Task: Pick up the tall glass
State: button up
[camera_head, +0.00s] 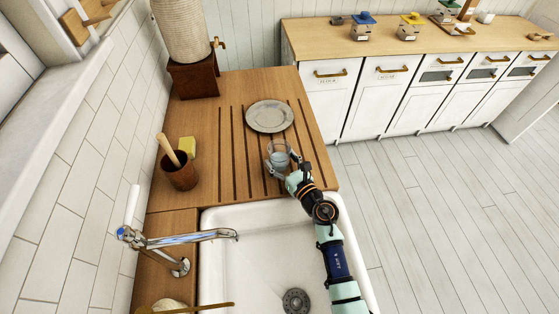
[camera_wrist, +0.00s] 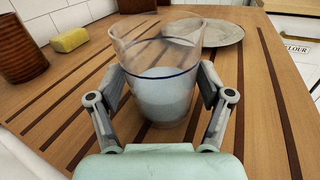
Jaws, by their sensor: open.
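The tall glass (camera_wrist: 160,75) is clear with a dark blue line around it and a pale lower part. It stands upright on the grooved wooden drainboard (camera_head: 225,160). In the head view the glass (camera_head: 278,155) is at the end of my arm, in front of a plate. My gripper (camera_wrist: 160,92) is open, with one finger on each side of the glass. The wrist view shows the fingers close to the glass walls; I cannot tell whether either touches. The far side of the glass's base is hidden.
A grey plate (camera_head: 270,116) lies just behind the glass. A brown cup (camera_head: 180,172) with a wooden handle and a yellow sponge (camera_head: 188,147) stand to the left. The white sink (camera_head: 260,260) and chrome faucet (camera_head: 190,238) are in front. The drainboard left of the glass is clear.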

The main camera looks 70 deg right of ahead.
aim_at(274, 151)
jog(key=x, duration=0.4)
jog(key=shift+d+b, duration=0.1)
jog(key=shift+b, duration=0.3)
jog(key=shift+r, duration=0.1)
jog(key=c, duration=1.2)
jog(key=shift+r, duration=0.1)
notch_tip(274, 151, up, 20)
jog(key=p, duration=1.3)
